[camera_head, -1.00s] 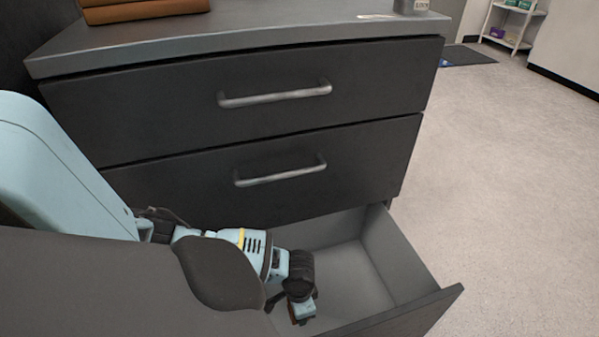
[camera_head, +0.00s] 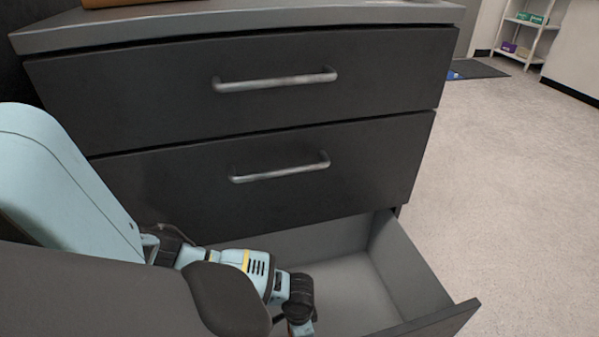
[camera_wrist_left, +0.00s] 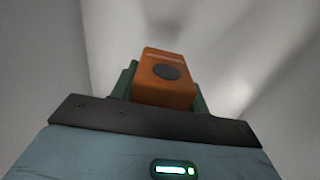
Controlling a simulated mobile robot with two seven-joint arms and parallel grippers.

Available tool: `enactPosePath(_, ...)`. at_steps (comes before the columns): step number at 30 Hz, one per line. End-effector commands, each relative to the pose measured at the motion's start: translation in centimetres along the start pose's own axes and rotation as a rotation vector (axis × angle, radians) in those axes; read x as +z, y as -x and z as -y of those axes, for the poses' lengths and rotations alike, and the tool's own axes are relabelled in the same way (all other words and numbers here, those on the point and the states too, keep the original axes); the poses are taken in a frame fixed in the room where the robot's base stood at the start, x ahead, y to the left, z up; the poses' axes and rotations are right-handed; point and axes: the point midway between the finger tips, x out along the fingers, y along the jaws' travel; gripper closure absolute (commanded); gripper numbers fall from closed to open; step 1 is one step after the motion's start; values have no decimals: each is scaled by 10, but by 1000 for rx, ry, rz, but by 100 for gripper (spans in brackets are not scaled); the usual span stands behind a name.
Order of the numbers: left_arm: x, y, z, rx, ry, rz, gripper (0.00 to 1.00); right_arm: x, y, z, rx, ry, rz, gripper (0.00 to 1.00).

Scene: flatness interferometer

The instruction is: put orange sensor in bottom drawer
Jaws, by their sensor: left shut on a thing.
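The orange sensor (camera_wrist_left: 168,78) shows in the left wrist view as a small orange block with a dark round spot. My left gripper (camera_wrist_left: 165,92) is shut on it, with a green finger on each side. In the head view my left gripper (camera_head: 300,328) is low over the open bottom drawer (camera_head: 355,290), at the lower edge of the picture. The sensor itself is hard to make out there. Pale grey surfaces surround it in the wrist view; I cannot tell whether it touches the drawer floor. My right gripper is not in view.
The dark cabinet has a closed top drawer (camera_head: 150,85) and a closed middle drawer (camera_head: 190,180), each with a bar handle. The open drawer's visible floor is empty. Clear floor (camera_head: 520,210) lies to the right. A white shelf (camera_head: 525,40) stands far back.

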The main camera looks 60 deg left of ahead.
Motion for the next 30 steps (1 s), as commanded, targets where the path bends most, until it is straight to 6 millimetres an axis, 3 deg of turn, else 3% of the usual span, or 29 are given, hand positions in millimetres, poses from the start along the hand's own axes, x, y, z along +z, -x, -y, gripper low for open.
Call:
enactPosePath(12,0,-48,0,-1,1,0,83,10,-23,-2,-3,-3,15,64)
enactPosePath(26,0,-53,0,0,0,-1,83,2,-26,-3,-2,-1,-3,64)
enactPosePath(27,0,-53,0,0,0,-1,51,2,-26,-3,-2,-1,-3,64)
enactPosePath(30,0,-52,0,0,0,-1,38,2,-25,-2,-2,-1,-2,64)
